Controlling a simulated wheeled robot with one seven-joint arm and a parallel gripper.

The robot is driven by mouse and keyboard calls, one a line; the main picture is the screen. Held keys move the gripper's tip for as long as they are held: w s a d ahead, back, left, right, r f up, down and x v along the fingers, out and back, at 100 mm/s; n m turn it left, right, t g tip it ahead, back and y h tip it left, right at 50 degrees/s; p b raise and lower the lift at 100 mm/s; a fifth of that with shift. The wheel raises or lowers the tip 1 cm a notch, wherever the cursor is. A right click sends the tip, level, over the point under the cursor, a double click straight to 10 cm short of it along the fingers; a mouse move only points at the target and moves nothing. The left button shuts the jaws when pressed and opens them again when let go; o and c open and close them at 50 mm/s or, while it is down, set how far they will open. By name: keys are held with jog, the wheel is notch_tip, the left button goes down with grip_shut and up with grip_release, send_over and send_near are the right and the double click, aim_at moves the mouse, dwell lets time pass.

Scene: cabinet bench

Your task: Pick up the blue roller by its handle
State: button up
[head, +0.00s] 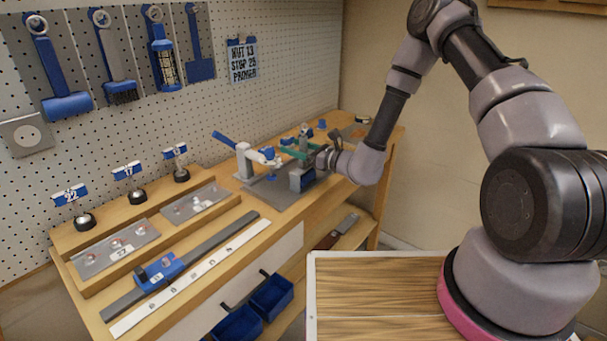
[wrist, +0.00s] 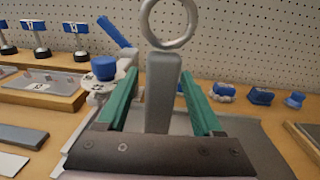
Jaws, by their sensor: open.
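A white clamp with a blue lever (head: 225,138) stands close left of my gripper on a grey mat. More tools (head: 116,70) hang on the pegboard. Labelled stands (head: 137,195), trays and a long ruler (head: 190,275) fill the bench's left. Blue bins (head: 270,295) sit below.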

jog(key=shift+c, duration=0.3)
grip_shut()
dwell(1.1)
